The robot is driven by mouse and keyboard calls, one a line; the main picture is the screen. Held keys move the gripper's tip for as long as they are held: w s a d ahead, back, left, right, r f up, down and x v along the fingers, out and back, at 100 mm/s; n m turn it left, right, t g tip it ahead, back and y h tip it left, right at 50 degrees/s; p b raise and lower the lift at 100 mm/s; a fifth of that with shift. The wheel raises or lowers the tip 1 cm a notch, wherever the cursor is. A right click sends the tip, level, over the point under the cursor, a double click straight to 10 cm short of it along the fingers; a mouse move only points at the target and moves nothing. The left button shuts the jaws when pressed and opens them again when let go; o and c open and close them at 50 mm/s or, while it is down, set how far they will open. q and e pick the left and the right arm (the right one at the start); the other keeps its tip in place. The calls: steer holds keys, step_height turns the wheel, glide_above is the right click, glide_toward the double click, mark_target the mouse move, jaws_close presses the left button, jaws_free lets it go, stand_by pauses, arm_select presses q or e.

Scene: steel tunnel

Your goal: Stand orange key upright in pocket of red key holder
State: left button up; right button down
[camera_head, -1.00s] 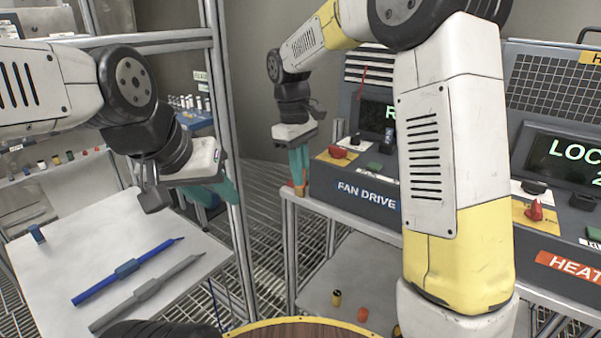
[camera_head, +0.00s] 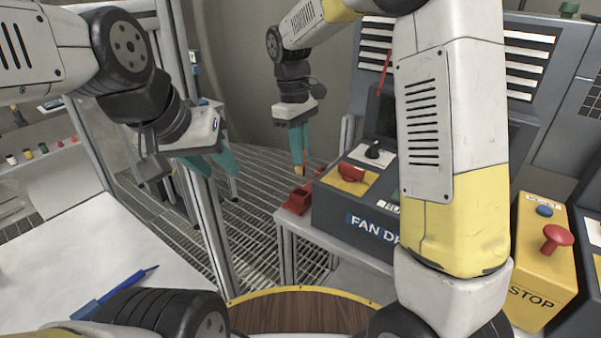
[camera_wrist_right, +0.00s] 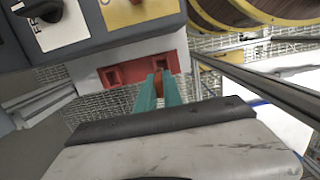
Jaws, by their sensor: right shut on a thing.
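My right gripper (camera_head: 299,168), with teal fingers pointing down, is shut on the orange key (camera_head: 299,171), of which only a small orange part shows. The red key holder (camera_head: 293,203) sits at the left end of the bench, just below the key. In the right wrist view, the red holder (camera_wrist_right: 142,58) shows two dark square pockets. There the orange key (camera_wrist_right: 158,83) is between the teal fingertips, near the right pocket; I cannot tell whether it is inside. My left gripper (camera_head: 210,165) hangs empty at left, its teal fingers apart.
The fan drive console (camera_head: 345,218) with a red knob stands close right of the holder. A white table (camera_head: 60,250) with a blue pen-like tool (camera_head: 115,290) is at left. A metal post (camera_head: 205,220) stands between table and bench. A yellow stop box (camera_head: 540,265) is at right.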

mark_target(300, 174)
step_height(300, 174, down, 8)
steer(key=shift+f, duration=0.1)
stand_by(0.4)
steer(key=shift+f, duration=0.1)
steer(key=c, duration=1.5)
jaws_free()
step_height(300, 174, up, 12)
steer(key=a, duration=0.1)
steer(key=s+d+r+m+t+y, duration=0.3)
steer(key=s+d+r+m, duration=0.25)
steer(key=s+d, duration=0.35)
steer(key=s+d+m+t, duration=0.4)
steer(key=s+d, duration=0.2)
steer(key=s, duration=0.4)
steer(key=shift+s+f+m, duration=0.25)
steer(key=shift+s+m, duration=0.1)
steer(key=shift+s, duration=0.05)
